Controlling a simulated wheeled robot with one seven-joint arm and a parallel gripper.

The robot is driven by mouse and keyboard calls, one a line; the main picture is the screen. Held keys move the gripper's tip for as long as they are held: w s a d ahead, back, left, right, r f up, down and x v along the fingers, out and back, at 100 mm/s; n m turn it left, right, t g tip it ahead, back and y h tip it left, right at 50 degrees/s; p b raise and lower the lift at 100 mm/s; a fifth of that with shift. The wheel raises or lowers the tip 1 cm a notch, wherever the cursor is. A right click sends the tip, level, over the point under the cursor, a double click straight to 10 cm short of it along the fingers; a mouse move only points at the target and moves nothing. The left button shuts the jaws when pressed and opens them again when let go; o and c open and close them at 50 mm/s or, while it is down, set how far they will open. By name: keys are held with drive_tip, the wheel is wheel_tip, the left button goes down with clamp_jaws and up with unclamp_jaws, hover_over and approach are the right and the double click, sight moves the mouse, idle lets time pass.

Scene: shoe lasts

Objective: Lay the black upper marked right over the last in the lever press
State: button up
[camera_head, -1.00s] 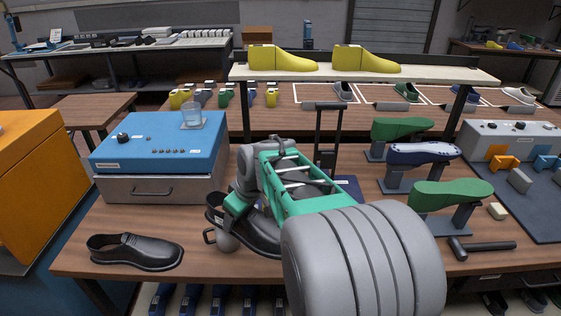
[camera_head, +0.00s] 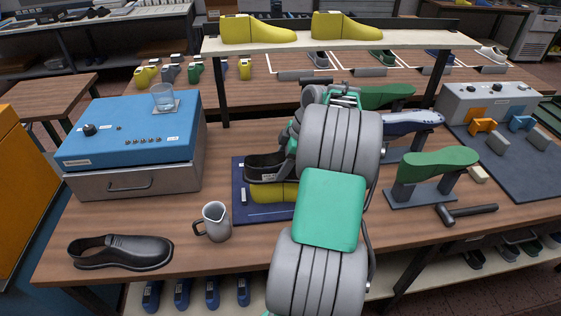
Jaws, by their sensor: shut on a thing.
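A black upper (camera_head: 262,167) is held by my gripper (camera_head: 286,163) just above the yellow last (camera_head: 268,192). The last lies on the dark blue base of the lever press (camera_head: 243,212). The upper's lower edge is close to the last's top; I cannot tell whether they touch. My arm hides the upper's right end, part of the last and most of the press. The fingertips are mostly hidden. No left or right mark is readable. Another black upper (camera_head: 122,252) lies at the table's front left.
A grey jug (camera_head: 214,222) stands close to the press's front left. A blue machine (camera_head: 130,140) with a glass (camera_head: 164,97) on top stands at left. Green lasts on stands (camera_head: 430,170) and a hammer (camera_head: 466,213) are at right. A shelf with yellow lasts (camera_head: 258,30) is behind.

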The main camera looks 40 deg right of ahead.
sight(283, 185)
drive_tip(key=shift+s+d+f+b, duration=0.1)
drive_tip(key=shift+d+f+b, duration=0.05)
drive_tip(key=shift+f+b, duration=4.25)
drive_tip(key=shift+f, duration=0.9)
drive_tip(key=o, duration=1.5)
drive_tip(key=p+v, duration=0.1)
drive_tip(key=v, duration=0.7)
drive_tip(key=shift+f, duration=0.1)
